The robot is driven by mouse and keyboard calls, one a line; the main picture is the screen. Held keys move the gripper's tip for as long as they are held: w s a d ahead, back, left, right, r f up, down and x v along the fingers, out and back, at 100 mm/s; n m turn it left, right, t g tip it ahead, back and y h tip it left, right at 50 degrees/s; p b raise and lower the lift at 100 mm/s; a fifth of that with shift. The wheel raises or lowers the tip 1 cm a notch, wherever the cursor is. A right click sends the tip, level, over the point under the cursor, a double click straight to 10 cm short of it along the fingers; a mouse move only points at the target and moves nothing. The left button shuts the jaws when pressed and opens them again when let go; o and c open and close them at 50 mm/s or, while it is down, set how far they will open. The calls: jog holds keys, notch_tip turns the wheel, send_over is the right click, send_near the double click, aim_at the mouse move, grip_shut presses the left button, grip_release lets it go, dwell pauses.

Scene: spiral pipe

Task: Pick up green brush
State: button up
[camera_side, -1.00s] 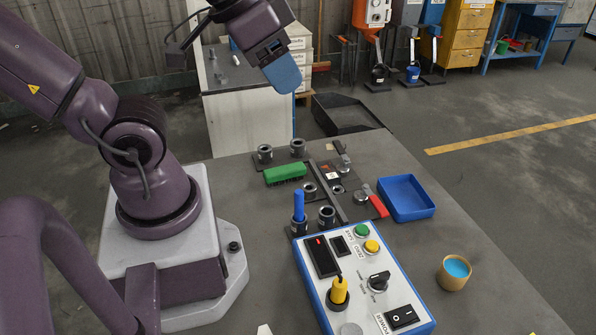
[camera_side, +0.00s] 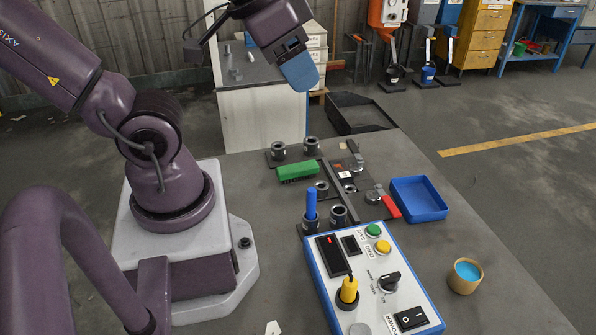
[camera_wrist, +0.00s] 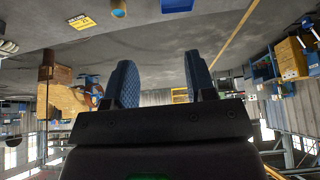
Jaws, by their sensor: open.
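The green brush (camera_side: 297,172) lies on the grey table near its back edge, dark bristles facing down. My gripper (camera_side: 303,80) is raised in the air above and behind the brush, well apart from it, with blue fingers. In the wrist view my gripper (camera_wrist: 158,80) shows two blue padded fingers spread apart with nothing between them. The wrist view does not clearly show the brush.
Black round holders (camera_side: 311,146) stand behind the brush. A blue peg (camera_side: 311,203) stands upright in front of it. A control box (camera_side: 372,278), a blue tray (camera_side: 418,199) and a cup (camera_side: 465,275) are to the right. A red-handled tool (camera_side: 389,204) lies by the tray.

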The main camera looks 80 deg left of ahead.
jog(key=shift+o, duration=0.9)
jog(key=n+g, duration=0.1)
jog(key=g, duration=0.5)
send_near(297, 166)
notch_tip(297, 166, down, 11)
jog(key=shift+s+d, duration=0.1)
jog(key=c, duration=1)
jog(key=shift+c, duration=0.2)
jog(key=shift+r, duration=0.1)
